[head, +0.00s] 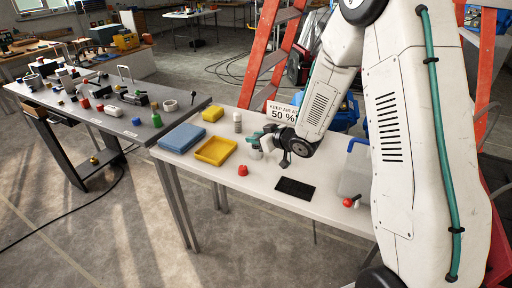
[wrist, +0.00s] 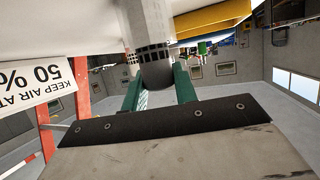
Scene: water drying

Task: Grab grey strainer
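The grey strainer (wrist: 158,72) appears in the upside-down wrist view as an upright cylinder with a grey top, a dark slotted band and a pale body. It stands between the two green fingers of my gripper (wrist: 160,88). The fingers flank its grey top closely, but I cannot tell whether they touch it. In the head view my gripper (head: 256,143) is low over the white table (head: 300,203), and a pale part of the strainer (head: 256,153) shows below the fingers. The rest of it is hidden by my gripper.
A similar pale cylinder (head: 237,122) stands behind my gripper. A yellow tray (head: 214,152), a blue box (head: 182,137) and a yellow block (head: 212,114) lie to the left. A red piece (head: 242,171) and a black grid (head: 295,188) are nearer. A sign (head: 282,112) stands behind.

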